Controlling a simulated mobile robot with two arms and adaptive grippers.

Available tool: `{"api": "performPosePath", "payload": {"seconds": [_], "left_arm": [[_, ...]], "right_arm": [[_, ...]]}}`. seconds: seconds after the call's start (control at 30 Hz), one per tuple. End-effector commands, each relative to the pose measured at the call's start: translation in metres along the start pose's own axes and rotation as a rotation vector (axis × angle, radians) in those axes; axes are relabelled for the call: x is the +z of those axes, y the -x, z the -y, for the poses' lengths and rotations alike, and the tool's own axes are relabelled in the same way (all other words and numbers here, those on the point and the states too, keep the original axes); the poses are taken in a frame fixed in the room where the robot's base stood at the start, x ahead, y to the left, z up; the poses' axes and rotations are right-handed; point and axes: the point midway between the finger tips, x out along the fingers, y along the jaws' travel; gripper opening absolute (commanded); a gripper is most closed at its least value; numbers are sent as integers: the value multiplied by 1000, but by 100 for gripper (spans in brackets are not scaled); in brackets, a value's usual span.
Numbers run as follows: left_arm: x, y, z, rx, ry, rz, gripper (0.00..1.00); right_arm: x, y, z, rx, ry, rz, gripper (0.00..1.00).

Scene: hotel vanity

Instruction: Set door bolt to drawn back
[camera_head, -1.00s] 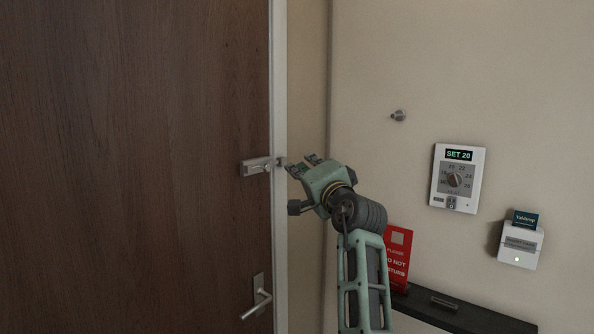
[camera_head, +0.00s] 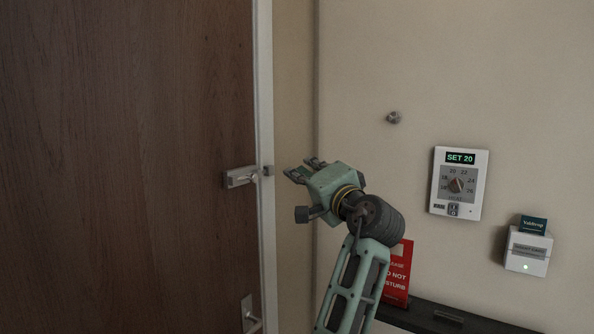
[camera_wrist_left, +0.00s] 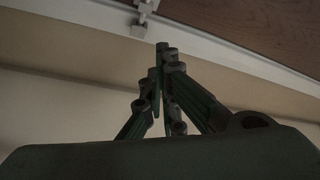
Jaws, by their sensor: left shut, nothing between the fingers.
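The door bolt (camera_head: 240,177) is a small metal fitting on the edge of the brown door, with its keeper (camera_head: 267,170) on the pale frame beside it. I cannot tell clearly how far its bar reaches into the keeper. My left gripper (camera_head: 301,171) is just right of the keeper, apart from it, shut and empty, its fingers pointing toward the bolt. In the left wrist view its fingertips (camera_wrist_left: 162,50) meet below the keeper (camera_wrist_left: 140,29), with a gap between. The bolt is partly cut off at the top edge there. My right gripper is not in view.
The door's lever handle (camera_head: 251,318) is low on the door. On the right wall are a peg (camera_head: 394,117), a thermostat (camera_head: 459,183) and a card holder (camera_head: 528,252). A red sign (camera_head: 398,272) stands on the dark shelf (camera_head: 424,318) beside my left arm.

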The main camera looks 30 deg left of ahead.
Motion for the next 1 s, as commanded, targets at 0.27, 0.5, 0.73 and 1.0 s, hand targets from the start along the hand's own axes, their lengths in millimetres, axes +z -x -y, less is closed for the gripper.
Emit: {"api": "performPosePath", "payload": {"seconds": [0.27,0.5,0.73,1.0], "left_arm": [[0,-66,6,-1,-5,6,0],[25,-58,2,1,0,1,0],[38,-53,1,0,0,1,0],[39,-53,0,0,0,1,0]], "right_arm": [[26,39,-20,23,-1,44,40],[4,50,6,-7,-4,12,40],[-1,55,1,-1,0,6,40],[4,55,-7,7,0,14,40]]}}
